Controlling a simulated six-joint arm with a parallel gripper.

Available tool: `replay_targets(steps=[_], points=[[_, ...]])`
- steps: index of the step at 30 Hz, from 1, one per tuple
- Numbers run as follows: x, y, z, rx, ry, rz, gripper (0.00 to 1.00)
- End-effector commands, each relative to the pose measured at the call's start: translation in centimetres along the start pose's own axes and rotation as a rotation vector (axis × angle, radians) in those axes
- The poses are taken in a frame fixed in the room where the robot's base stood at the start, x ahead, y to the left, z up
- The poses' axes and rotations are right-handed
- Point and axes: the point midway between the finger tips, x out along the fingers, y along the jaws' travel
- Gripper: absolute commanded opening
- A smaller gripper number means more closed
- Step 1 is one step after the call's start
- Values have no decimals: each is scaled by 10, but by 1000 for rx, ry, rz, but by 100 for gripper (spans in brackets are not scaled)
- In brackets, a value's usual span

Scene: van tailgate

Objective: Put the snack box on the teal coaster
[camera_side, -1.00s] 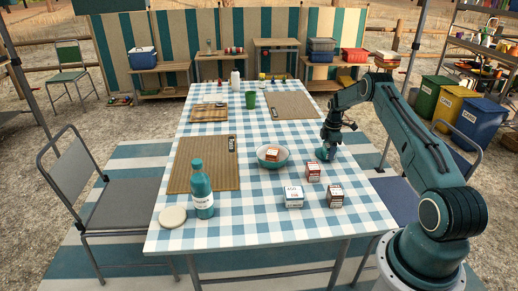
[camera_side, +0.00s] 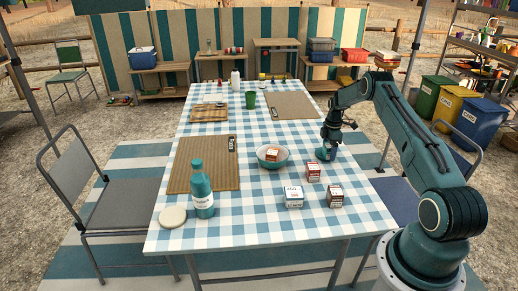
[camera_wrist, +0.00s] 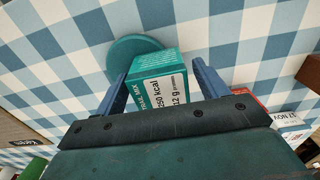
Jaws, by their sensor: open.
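The snack box (camera_wrist: 158,80) is teal and white, with trail mix lettering, and sits between my two fingers in the wrist view. My gripper (camera_wrist: 160,70) is open, with one finger on each side of the box. The round teal coaster (camera_wrist: 128,50) lies flat on the cloth and shows past the box's left and far side. The box overlaps the coaster in this view; I cannot tell how much of its base rests on it. In the side view my gripper (camera_side: 327,150) is low over the right part of the table, and the box and coaster are not clear there.
A bowl (camera_side: 285,161) holding a small box is left of my gripper. Several small boxes (camera_side: 293,197) stand nearer the front. A teal bottle (camera_side: 202,190) and a pale disc (camera_side: 172,217) are at front left. Bare checked cloth (camera_side: 255,225) lies between.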

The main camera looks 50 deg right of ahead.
Motion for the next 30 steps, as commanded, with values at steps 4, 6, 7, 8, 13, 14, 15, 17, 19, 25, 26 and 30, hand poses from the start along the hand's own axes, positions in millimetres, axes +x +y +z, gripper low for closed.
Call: replay_targets(steps=[4,6,7,8,13,14,15,17,19,25,26,30], points=[[-16,1,0,0,0,2,72],[-25,1,0,0,0,3,72],[-30,1,0,0,0,3,72],[-34,1,0,0,0,3,72],[-63,1,0,0,0,4,72],[-67,0,0,0,1,3,72],[-74,1,0,0,1,3,72],[-83,1,0,0,1,3,72],[-93,0,0,0,1,3,72],[-111,0,0,0,1,2,72],[-113,0,0,0,1,2,72],[-116,0,0,0,1,1,72]])
